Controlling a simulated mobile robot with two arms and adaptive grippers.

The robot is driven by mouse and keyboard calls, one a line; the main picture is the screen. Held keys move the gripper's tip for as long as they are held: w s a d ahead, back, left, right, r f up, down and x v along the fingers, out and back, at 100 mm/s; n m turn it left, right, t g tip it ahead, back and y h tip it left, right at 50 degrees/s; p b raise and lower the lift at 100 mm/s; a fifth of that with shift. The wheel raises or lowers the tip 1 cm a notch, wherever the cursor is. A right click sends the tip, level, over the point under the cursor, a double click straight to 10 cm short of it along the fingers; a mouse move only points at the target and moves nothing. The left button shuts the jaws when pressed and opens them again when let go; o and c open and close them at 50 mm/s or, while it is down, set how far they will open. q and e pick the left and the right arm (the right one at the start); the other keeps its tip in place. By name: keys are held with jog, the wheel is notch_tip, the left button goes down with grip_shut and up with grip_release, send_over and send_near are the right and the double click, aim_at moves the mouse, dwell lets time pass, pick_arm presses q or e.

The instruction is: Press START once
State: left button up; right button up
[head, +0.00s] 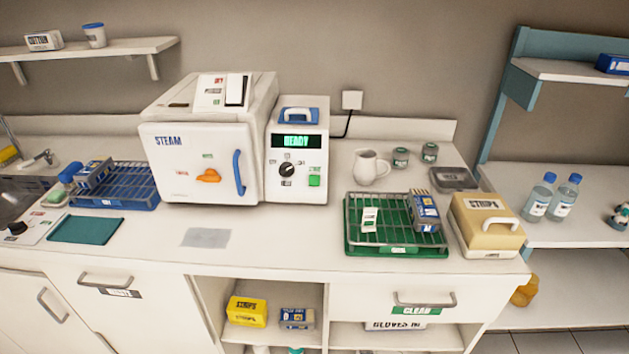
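The steam steriliser (201,140) stands on the counter in the head view, its white front door closed, with an orange knob (208,175) and a blue handle (239,173). Its control panel (297,158) is joined on the right. The panel has a lit green display (296,142) that appears to read READY, and a black dial (287,169). Neither of my grippers shows in the head view.
A blue wire rack (130,189) stands left of the steriliser. A green tray (372,247), a beige STRIPS box (487,228) and a white jug (370,167) stand to the right. A flat grey sheet (206,238) lies in front. The counter before the control panel is clear.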

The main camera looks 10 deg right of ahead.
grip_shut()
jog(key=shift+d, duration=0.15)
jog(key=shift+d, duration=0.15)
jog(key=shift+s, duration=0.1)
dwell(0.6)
